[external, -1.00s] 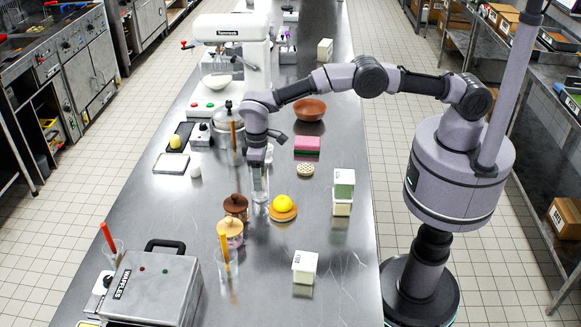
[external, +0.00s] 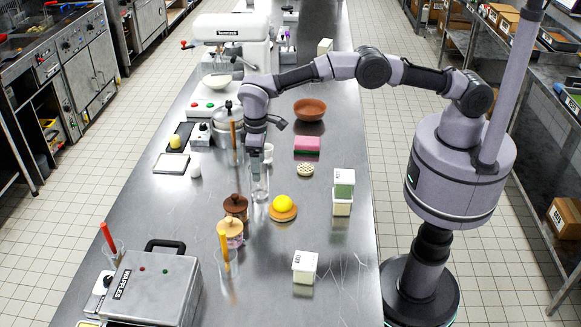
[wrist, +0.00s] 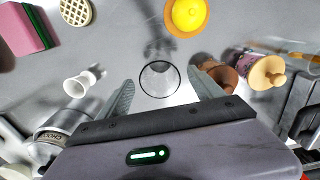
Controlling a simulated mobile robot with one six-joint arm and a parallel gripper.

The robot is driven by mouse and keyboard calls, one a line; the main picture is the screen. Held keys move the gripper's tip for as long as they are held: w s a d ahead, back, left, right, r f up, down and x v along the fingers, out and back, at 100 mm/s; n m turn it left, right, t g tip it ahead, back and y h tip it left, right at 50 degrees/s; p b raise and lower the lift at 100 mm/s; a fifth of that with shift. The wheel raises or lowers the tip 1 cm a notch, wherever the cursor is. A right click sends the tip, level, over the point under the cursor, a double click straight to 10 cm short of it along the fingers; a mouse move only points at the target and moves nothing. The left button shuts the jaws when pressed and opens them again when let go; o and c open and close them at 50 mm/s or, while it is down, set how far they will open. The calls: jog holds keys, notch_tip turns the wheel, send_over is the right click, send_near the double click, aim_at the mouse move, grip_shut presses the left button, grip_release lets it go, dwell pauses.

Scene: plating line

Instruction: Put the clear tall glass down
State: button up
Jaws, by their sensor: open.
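The clear tall glass (external: 260,186) stands upright on the steel counter, left of the orange plate. In the wrist view its round rim (wrist: 159,79) shows between and just beyond the fingertips. My gripper (external: 256,158) is open above the glass, pointing down. In the wrist view the two fingers (wrist: 160,88) are spread wide on either side of the glass, with nothing held between them. Whether the fingertips still overlap the glass's top in height is hard to tell.
An orange plate with a yellow ball (external: 282,200) stands right of the glass. A brown-lidded jar (external: 236,207) stands close in front-left. A white cup (external: 268,153) and a steel pot (external: 226,140) are behind.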

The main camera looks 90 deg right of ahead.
jog(key=s+d+r+t+p, duration=0.1)
jog(key=s+r, duration=0.2)
jog(key=r, duration=0.5)
jog(key=s+d+r+m+y, duration=0.1)
jog(key=s+d+r, duration=0.1)
jog(key=r, duration=0.6)
jog(key=s+d+r+t+p, duration=0.1)
jog(key=s+r, duration=0.2)
jog(key=r, duration=0.5)
jog(key=s+d+r+m+t, duration=0.1)
jog(key=s+r, duration=0.3)
jog(key=s, duration=0.6)
jog(key=s+d+r+m+t, duration=0.1)
jog(key=s+d+r, duration=0.2)
jog(key=s, duration=0.8)
jog(key=shift+r+y, duration=0.35)
jog(key=shift+y, duration=0.05)
jog(key=shift+o, duration=0.4)
jog(key=s+f+m+t, duration=0.1)
jog(key=s+f, duration=0.4)
jog(key=s, duration=0.6)
jog(key=shift+s+d+t, duration=0.25)
jog(key=shift+d+t, duration=0.05)
jog(key=shift+t, duration=0.1)
jog(key=shift+f, duration=0.35)
jog(key=shift+s, duration=0.15)
